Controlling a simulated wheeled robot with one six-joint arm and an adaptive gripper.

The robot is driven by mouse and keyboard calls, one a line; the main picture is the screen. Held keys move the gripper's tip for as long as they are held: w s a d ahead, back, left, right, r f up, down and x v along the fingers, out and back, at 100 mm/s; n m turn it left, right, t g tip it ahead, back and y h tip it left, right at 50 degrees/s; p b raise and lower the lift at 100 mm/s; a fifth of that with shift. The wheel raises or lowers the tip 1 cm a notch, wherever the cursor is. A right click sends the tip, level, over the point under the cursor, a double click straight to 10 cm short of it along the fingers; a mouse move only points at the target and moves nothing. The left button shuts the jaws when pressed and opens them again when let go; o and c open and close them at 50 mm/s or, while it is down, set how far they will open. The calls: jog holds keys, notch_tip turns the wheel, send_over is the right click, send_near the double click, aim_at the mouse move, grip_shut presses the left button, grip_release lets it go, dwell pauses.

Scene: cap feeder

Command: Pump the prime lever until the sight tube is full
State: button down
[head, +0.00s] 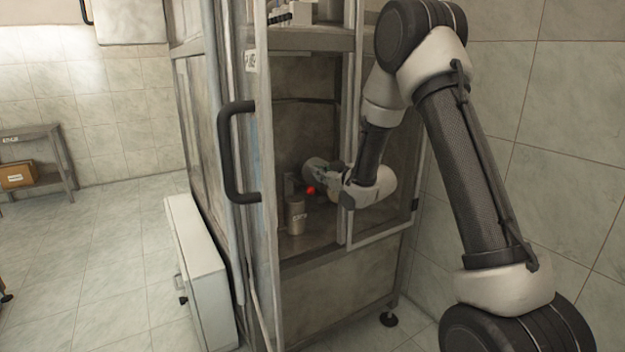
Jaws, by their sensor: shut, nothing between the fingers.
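My arm reaches from the right through the open front of a tall metal cabinet (335,262). My gripper (291,186) is inside, small and dark in the head view, and it is shut with nothing held. A small red knob (310,190) shows just below my wrist, close to the gripper; it looks like the end of the prime lever. Whether the gripper touches it I cannot tell. The lever's shaft is hidden or too small to see. A grey metal cylinder with a label (296,216) stands below the gripper. I cannot make out the sight tube or its level.
A framed door with a black handle (226,150) stands at the cabinet's left front. A narrow upright frame (352,120) is close beside my forearm. A white box (196,262) stands on the floor at left. A shelf with a cardboard box (17,175) is far left. The floor between is clear.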

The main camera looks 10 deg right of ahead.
send_over(309, 189)
jog(key=w+a, duration=0.2)
notch_tip(309, 189, down, 2)
jog(key=shift+s+d+f, duration=0.35)
jog(key=shift+s+f, duration=0.05)
jog(key=shift+f, duration=0.15)
jog(key=shift+s+d+f, duration=0.35)
jog(key=shift+f, duration=0.15)
jog(key=shift+s+d+f, duration=0.25)
jog(key=shift+f, duration=0.25)
